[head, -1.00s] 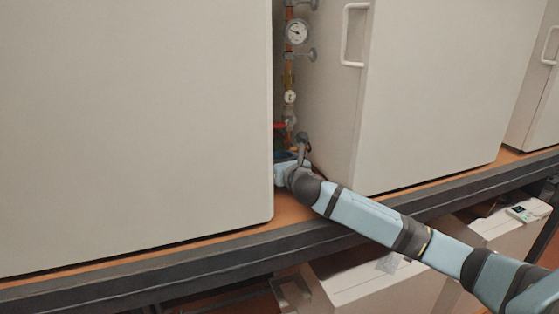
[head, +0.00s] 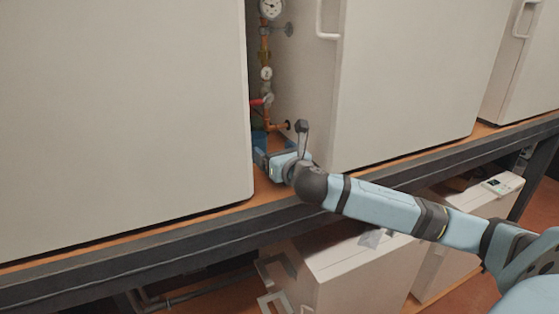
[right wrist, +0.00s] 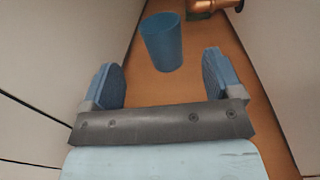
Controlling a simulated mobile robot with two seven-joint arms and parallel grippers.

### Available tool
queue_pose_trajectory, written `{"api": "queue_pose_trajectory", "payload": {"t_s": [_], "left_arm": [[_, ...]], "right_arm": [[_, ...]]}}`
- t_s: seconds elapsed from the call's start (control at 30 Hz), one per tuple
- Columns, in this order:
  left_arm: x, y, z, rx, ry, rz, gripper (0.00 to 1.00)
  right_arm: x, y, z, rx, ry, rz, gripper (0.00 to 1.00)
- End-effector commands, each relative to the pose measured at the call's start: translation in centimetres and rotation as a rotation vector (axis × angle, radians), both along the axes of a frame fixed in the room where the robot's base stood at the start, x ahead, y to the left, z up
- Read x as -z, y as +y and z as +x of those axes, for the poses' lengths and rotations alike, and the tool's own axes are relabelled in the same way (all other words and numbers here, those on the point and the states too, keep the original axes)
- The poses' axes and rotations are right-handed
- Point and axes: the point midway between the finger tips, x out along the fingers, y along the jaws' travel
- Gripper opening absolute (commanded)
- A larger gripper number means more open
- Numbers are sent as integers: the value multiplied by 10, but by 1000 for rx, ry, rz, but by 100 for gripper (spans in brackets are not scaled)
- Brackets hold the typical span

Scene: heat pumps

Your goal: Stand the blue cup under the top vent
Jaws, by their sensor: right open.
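The blue cup (right wrist: 162,42) stands upright on the orange shelf in the narrow gap between two white cabinets. It shows in the right wrist view ahead of my fingers, and a bit of it shows behind my gripper in the head view (head: 259,138). My right gripper (right wrist: 164,80) is open and empty, low in the gap, with its fingertips short of the cup and apart from it. In the head view my right gripper (head: 260,157) is seen from behind. I cannot tell which fitting is the top vent. My left gripper is not in view.
Copper pipework with gauges (head: 266,73) and a red-handled valve (head: 257,102) rises in the gap. A copper fitting (right wrist: 205,5) is beyond the cup to the right. White cabinet walls (head: 130,110) (head: 400,90) stand close on both sides. The shelf has a dark front edge.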

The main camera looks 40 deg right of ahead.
Motion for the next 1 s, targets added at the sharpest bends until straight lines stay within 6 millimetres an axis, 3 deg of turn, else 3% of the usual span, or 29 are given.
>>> {"api": "queue_pose_trajectory", "payload": {"t_s": [0.1,0.23,1.0], "left_arm": [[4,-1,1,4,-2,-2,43],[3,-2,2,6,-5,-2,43],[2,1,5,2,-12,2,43]], "right_arm": [[2,2,-17,-1,1,-3,85],[0,4,-26,-1,0,0,85],[0,5,-28,0,0,1,85]]}}
